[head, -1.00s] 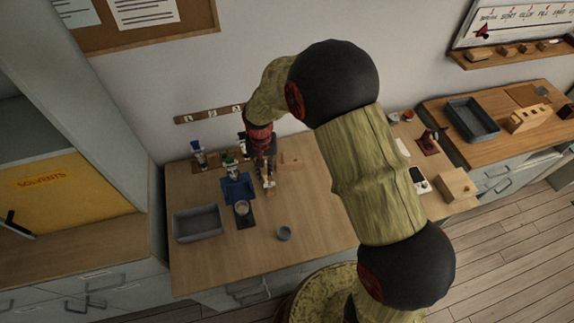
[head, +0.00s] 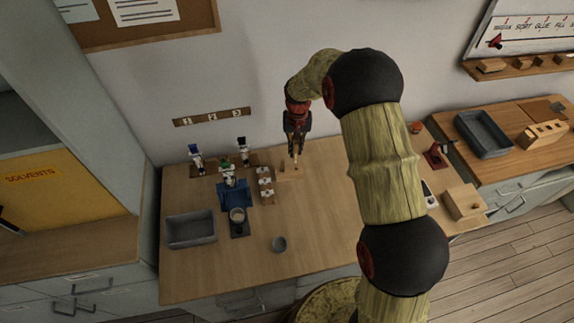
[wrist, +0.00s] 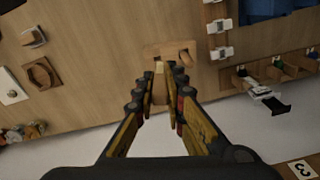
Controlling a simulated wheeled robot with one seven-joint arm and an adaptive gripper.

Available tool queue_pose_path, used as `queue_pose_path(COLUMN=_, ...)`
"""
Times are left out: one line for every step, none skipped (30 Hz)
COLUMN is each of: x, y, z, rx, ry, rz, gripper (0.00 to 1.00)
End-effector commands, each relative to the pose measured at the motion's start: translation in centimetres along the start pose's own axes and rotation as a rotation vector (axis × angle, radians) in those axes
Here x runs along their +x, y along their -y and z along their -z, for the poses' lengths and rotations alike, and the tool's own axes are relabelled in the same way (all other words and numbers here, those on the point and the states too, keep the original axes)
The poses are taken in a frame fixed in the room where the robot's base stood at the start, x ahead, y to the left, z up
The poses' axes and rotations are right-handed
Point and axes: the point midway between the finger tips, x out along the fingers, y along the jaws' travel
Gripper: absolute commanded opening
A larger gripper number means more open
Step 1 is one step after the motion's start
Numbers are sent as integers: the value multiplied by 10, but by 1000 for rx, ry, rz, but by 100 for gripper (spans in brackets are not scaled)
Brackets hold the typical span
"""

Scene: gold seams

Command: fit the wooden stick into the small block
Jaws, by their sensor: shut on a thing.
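My gripper (head: 296,148) points down over the back of the workbench, shut on the wooden stick. In the wrist view the light stick (wrist: 160,75) shows between the two fingers (wrist: 160,85); in the head view a pale tip (head: 295,161) shows just below them. The small wooden block (head: 288,174) lies on the bench under the gripper. In the wrist view the block (wrist: 158,49) is just beyond the fingertips, partly covered by the stick and fingers. I cannot tell whether the stick touches it.
Several small white pieces lie on a dark strip (head: 266,198) left of the block. Figurines stand further left, one at a blue holder (head: 236,205). The middle bench is clear.

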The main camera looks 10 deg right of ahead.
Motion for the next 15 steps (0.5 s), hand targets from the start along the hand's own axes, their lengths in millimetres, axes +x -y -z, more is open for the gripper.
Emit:
queue_pose_path(x=-7, y=0, z=8, rx=-25, ry=-4, rz=1, gripper=0)
queue_pose_path(x=-12, y=1, z=11, rx=-46, ry=-5, rz=1, gripper=0)
queue_pose_path(x=-14, y=2, z=11, rx=-70, ry=2, rz=0, gripper=0)
queue_pose_path(x=-16, y=2, z=10, rx=-86, ry=7, rz=-1, gripper=0)
queue_pose_path(x=-17, y=2, z=10, rx=-98, ry=10, rz=-2, gripper=0)
queue_pose_path(x=-16, y=1, z=8, rx=-112, ry=17, rz=-3, gripper=0)
queue_pose_path(x=-16, y=1, z=7, rx=-119, ry=20, rz=-3, gripper=0)
queue_pose_path(x=-15, y=1, z=7, rx=-123, ry=21, rz=-3, gripper=0)
queue_pose_path(x=-15, y=1, z=7, rx=-127, ry=21, rz=-3, gripper=0)
queue_pose_path(x=-14, y=1, z=7, rx=-128, ry=21, rz=-3, gripper=0)
queue_pose_path(x=-14, y=1, z=7, rx=-129, ry=21, rz=-3, gripper=0)
queue_pose_path(x=-12, y=1, z=7, rx=-128, ry=21, rz=-3, gripper=0)
queue_pose_path(x=-12, y=1, z=7, rx=-128, ry=20, rz=-3, gripper=0)
queue_pose_path(x=-10, y=1, z=6, rx=-128, ry=20, rz=-3, gripper=0)
queue_pose_path(x=-8, y=1, z=6, rx=-128, ry=20, rz=-3, gripper=0)
